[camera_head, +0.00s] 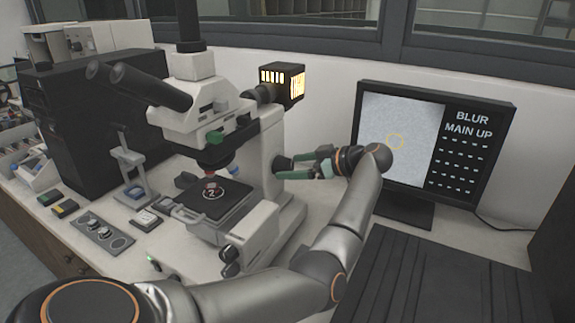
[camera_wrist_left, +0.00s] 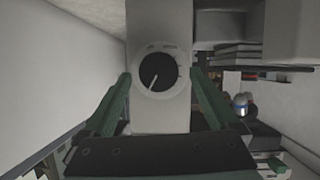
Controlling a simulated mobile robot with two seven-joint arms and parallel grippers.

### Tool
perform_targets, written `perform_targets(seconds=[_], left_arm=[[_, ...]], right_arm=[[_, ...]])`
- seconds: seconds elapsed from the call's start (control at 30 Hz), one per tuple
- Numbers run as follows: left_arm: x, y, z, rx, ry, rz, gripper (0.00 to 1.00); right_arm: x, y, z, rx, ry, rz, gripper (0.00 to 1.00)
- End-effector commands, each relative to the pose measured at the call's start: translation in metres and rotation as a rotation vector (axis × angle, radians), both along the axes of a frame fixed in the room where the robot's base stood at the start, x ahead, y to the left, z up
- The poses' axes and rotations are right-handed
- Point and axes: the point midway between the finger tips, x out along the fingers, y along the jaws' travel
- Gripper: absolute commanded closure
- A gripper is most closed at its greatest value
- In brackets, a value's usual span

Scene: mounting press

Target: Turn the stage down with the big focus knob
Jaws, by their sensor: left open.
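The white microscope (camera_head: 262,150) stands on the bench, with its black stage (camera_head: 225,197) carrying a small sample on a disc marked 2. My left gripper (camera_head: 289,166) is at the microscope's right side, its green fingers pointing at the body. In the left wrist view, a round black knob (camera_wrist_left: 157,70) with a white pointer line and pale ring sits on a light column. The open left fingers (camera_wrist_left: 160,77) stand on either side of it, with visible gaps; contact is not seen. The pointer slants to the lower left. My right gripper is out of view.
A monitor (camera_head: 472,150) at the right reads BLUR and MAIN UP beside a grey picture with a yellow ring. Smaller dark knobs (camera_head: 229,261) sit low on the microscope's front. A control panel (camera_head: 103,233) and black box (camera_head: 85,125) stand at the left.

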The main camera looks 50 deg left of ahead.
Motion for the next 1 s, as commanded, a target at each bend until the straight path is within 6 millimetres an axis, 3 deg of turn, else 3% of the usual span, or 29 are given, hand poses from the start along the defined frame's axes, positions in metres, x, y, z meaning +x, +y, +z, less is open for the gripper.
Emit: perform_targets(seconds=[0.2,0.53,1.0], left_arm=[[-0.005,0.02,-0.008,0.001,0.0,0.0,0.06],[-0.005,0.022,-0.009,0.001,-0.002,-0.001,0.06],[-0.005,0.022,-0.009,0.0,-0.001,-0.001,0.59]], right_arm=[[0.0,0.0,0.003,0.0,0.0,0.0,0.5],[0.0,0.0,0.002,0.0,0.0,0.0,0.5],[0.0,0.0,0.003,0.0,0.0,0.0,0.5]])
